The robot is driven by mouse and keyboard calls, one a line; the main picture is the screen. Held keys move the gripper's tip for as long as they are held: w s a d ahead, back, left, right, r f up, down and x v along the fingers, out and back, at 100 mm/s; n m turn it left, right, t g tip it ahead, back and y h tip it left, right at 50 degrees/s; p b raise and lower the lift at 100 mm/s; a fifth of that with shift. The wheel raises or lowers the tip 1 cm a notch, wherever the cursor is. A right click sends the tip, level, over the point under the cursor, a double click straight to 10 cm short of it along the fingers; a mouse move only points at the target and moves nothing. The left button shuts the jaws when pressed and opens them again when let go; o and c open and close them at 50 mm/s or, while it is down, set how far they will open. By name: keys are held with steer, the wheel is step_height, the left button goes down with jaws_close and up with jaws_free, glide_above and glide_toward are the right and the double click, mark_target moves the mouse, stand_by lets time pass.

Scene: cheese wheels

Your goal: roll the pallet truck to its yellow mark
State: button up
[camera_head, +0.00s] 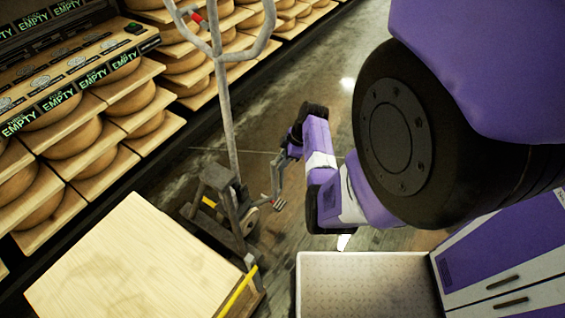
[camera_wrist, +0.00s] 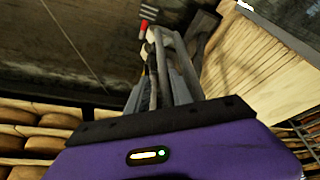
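The pallet truck (camera_head: 222,212) stands on the floor left of centre in the head view. Its grey handle (camera_head: 226,110) rises upright from it to a loop with a red part. My gripper (camera_head: 275,190) is low, just right of the truck's pole, and seems apart from it. In the wrist view my gripper (camera_wrist: 147,25) has grey fingers reaching up, with a striped tip and a red part. I cannot tell whether they are parted or closed. A yellow strip (camera_head: 238,291) shows beside the board stack; I cannot tell whether it is the mark.
A pale stack of wooden boards (camera_head: 130,265) fills the lower left; it also shows in the wrist view (camera_wrist: 262,75). Shelves of cheese wheels (camera_head: 75,140) run along the left. Clear floor (camera_head: 290,90) lies behind the truck, right of the shelves.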

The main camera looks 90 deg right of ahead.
steer(key=shift+a, duration=0.1)
steer(key=p+v, duration=0.1)
steer(key=v, duration=0.6)
steer(key=shift+r, duration=0.4)
steer(key=shift+s, duration=0.1)
stand_by(0.4)
